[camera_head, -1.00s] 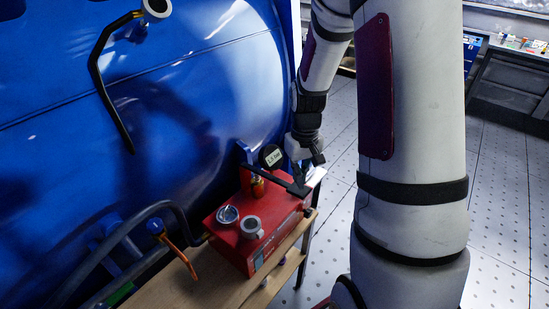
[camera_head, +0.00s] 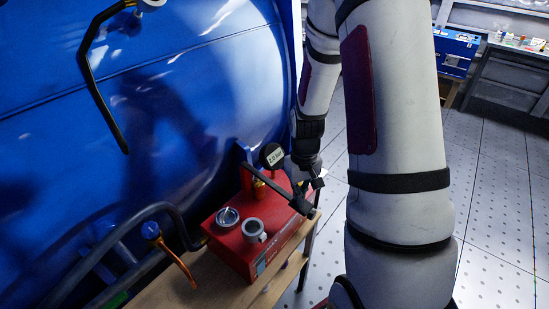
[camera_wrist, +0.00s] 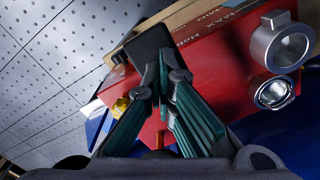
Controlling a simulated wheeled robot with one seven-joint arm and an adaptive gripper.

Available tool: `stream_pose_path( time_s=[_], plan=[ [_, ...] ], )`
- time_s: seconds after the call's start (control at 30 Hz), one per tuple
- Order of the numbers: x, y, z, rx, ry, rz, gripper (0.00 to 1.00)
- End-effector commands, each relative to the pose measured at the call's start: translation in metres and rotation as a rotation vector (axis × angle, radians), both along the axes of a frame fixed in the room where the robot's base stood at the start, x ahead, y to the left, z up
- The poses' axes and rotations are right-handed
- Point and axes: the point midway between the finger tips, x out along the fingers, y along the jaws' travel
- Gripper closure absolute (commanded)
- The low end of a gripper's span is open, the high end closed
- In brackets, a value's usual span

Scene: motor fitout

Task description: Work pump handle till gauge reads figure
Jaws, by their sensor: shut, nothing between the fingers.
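The red pump (camera_head: 246,248) stands on a wooden bench. Its black handle (camera_head: 276,189) slopes down to the right over the pump's top, with a block at its end. The round black gauge (camera_head: 272,156) stands behind the handle; its white label is small and seems to read 2.0 bar. My gripper (camera_head: 314,186) is at the handle's far end. In the wrist view, my gripper's fingers (camera_wrist: 163,85) are shut and empty, right at the handle's dark end block (camera_wrist: 150,48). I cannot tell whether they touch it.
A large blue tank (camera_head: 190,90) fills the left. An orange-handled valve (camera_head: 175,255) juts out at the bench (camera_head: 185,292). Open tiled floor (camera_head: 495,220) lies to the right.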

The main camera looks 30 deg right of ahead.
Motion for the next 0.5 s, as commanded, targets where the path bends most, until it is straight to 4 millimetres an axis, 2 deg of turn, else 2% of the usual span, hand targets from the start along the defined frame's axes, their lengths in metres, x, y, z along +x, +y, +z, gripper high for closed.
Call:
stream_pose_path(
  time_s=[0.13, 0.5],
  plan=[
    [-0.001, 0.0, 0.011, -0.002, -0.005, 0.001, 1.0],
    [-0.008, -0.002, 0.059, 0.0, -0.002, 0.002, 1.0]
  ],
)
